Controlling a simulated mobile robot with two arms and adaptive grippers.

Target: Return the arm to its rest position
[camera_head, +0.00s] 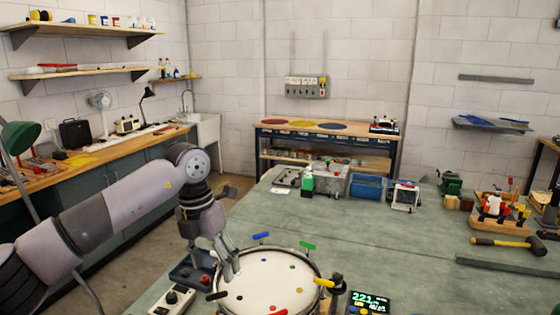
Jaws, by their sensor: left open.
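My left arm comes in from the left and bends down at the wrist. My left gripper (229,262) points down at the left rim of a round white drum (270,283) on the bench. Its fingers are open, and I see nothing held between them. I cannot tell whether the fingertips touch the drum. The drum has small coloured dots on its head and coloured handles around its rim, among them a blue one (261,236) and a green one (307,246). My right gripper is not in view.
A blue bin (367,186) and a hammer (507,242) lie farther off.

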